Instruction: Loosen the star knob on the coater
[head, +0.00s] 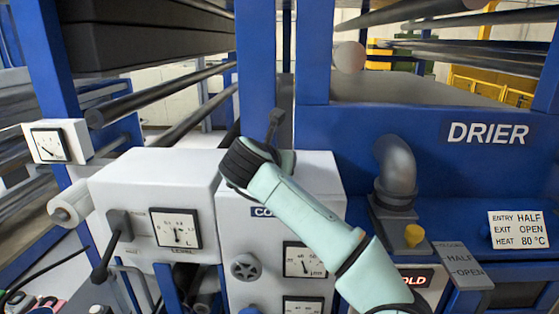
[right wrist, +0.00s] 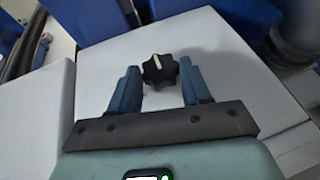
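A black star knob (right wrist: 160,70) with a white pointer line stands on a white panel in the right wrist view. My right gripper (right wrist: 158,76) is open, with one finger on each side of the knob. Narrow gaps seem to show between fingers and knob, though contact cannot be told for sure. In the head view my right arm reaches over the white coater cabinet (head: 327,185), and its wrist end hides this knob and the fingers. A grey lobed handwheel (head: 245,267) sits on the cabinet's front. My left gripper is not in view.
Left of the cabinet is a white box with a gauge (head: 176,228) and a dark lever (head: 112,245). Blue posts (head: 265,70) rise behind. The blue drier (head: 450,150), with a grey elbow pipe (head: 396,165) and a yellow knob (head: 414,236), stands at the right.

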